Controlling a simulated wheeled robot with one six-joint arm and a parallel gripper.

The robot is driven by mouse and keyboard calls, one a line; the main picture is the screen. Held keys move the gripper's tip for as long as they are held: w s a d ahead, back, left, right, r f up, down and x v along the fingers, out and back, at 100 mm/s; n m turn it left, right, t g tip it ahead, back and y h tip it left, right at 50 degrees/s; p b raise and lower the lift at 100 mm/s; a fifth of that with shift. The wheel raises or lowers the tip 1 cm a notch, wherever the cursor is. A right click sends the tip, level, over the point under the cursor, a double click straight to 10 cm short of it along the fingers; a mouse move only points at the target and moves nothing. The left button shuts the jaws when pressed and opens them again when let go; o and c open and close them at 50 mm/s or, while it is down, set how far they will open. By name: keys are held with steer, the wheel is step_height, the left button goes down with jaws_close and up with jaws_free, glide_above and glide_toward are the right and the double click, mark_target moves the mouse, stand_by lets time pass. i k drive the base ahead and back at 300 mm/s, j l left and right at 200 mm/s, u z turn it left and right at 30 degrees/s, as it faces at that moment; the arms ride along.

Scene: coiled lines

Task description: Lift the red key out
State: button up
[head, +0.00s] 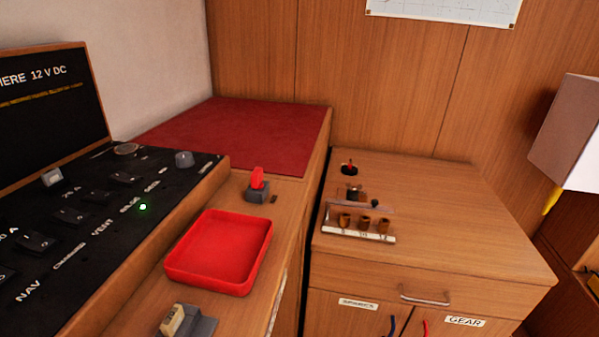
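The red key (257,178) stands upright in a small dark grey holder (257,194) on the wooden ledge, behind the red tray. Its lower end is hidden in the holder. My gripper is not in view, so nothing shows of its fingers or of anything between them.
A red tray (176,272), empty, lies in front of the key. A black switch panel (110,232) with a lit green lamp (143,207) stands left. A grey block with a cream part (172,320) is at the bottom. A cabinet (455,215) with small fittings stands right.

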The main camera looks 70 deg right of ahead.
mark_target(256, 175)
steer(key=z, duration=1.4)
